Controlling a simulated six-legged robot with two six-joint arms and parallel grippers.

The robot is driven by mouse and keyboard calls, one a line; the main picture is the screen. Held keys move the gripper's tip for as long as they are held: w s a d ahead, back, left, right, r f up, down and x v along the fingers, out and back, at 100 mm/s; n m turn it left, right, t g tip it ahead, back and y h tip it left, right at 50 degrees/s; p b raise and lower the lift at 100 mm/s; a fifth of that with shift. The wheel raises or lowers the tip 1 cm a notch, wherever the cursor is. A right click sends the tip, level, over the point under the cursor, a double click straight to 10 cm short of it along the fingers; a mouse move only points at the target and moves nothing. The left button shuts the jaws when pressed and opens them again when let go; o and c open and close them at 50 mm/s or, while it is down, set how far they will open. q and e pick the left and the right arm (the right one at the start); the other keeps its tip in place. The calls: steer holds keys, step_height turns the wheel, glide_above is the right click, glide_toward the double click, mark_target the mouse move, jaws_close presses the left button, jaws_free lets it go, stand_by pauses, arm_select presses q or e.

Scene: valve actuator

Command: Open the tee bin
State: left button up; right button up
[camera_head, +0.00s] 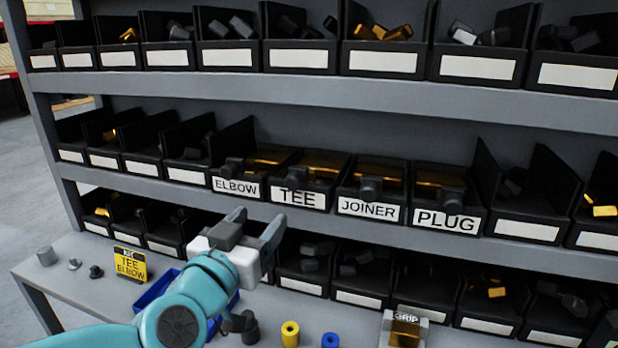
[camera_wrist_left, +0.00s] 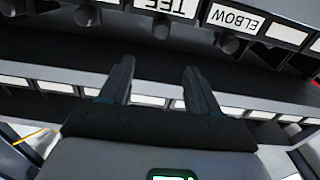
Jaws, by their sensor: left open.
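The tee bin (camera_head: 300,198) is a black bin with a white TEE label on the middle shelf, between the elbow bin (camera_head: 236,187) and the joiner bin (camera_head: 368,210). It has an amber panel across its top and a dark knob (camera_head: 297,177) at its front. My left gripper (camera_head: 256,220) is open and empty, in front of the shelf, below and left of the tee label. In the left wrist view, its fingers (camera_wrist_left: 158,72) point toward the shelf, and the upside-down tee label (camera_wrist_left: 166,6) and a knob (camera_wrist_left: 161,28) show beyond them. My right gripper is not in view.
The plug bin (camera_head: 446,219) stands right of the joiner bin. Rows of open black bins fill the shelves above and below. The bench below holds a yellow sign (camera_head: 130,265), a blue tray (camera_head: 158,288), a yellow ring (camera_head: 290,334) and a grip box (camera_head: 404,330).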

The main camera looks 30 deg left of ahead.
mark_target(290, 181)
arm_select(q)
steer(key=x, duration=1.5)
steer(key=shift+w+f, duration=0.15)
steer(key=shift+w, duration=0.1)
steer(key=shift+w+a, duration=0.2)
steer(key=shift+w, duration=0.5)
steer(key=shift+s, duration=0.25)
steer(key=c, duration=0.7)
jaws_close()
